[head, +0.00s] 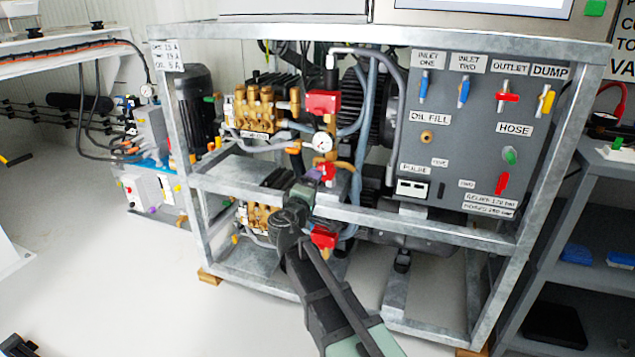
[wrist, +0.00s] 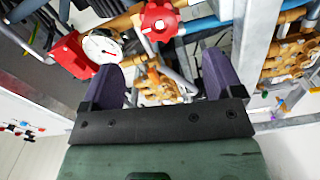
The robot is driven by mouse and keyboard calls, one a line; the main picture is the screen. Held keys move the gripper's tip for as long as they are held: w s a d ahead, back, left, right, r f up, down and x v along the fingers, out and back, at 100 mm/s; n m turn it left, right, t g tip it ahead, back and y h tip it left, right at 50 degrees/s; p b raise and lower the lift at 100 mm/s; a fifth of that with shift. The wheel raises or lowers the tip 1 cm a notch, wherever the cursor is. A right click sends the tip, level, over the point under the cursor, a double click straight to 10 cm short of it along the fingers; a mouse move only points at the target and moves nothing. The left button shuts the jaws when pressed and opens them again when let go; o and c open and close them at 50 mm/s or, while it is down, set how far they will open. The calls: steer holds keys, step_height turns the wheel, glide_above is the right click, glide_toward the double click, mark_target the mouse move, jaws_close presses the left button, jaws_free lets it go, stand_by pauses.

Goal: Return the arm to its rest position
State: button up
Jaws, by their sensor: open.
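My arm reaches up from the bottom of the head view to the front of the pump frame. My gripper (head: 318,173) is at the frame's middle rail, close to a red knob (head: 327,173) and below a white pressure gauge (head: 322,140). In the wrist view my gripper (wrist: 159,72) has its two purple fingers spread apart, with nothing held between them. The red knob (wrist: 160,19) is beyond the fingertips, and the gauge (wrist: 103,47) is just past the left finger. Whether a finger touches anything is unclear.
The metal frame (head: 440,228) surrounds the brass pump (head: 258,108), hoses and a grey valve panel (head: 470,140). A dark shelf unit (head: 590,230) stands at the right, and a bench (head: 70,62) at the left. The pale floor (head: 110,285) is open at front left.

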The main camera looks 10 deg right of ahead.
steer(key=shift+a, duration=0.1)
steer(key=s+d+f+m+g+y+p, duration=0.1)
steer(key=s+d+f+m+g, duration=0.25)
steer(key=s+f+g, duration=0.35)
steer(key=s+d+f+m+g+y+p, duration=0.1)
steer(key=s+d+f+m+g+p, duration=0.2)
steer(key=s, duration=0.5)
steer(key=s+a+m+g+y+p, duration=0.3)
steer(key=s+g+y, duration=0.3)
steer(key=s, duration=0.6)
step_height(320, 180, up, 38)
steer(key=s+d+p, duration=0.1)
steer(key=d+p, duration=0.1)
steer(key=p, duration=3.6)
steer(key=shift+r+y, duration=0.15)
steer(key=shift+y, duration=0.25)
steer(key=shift+d+m, duration=0.2)
steer(key=shift+m, duration=0.05)
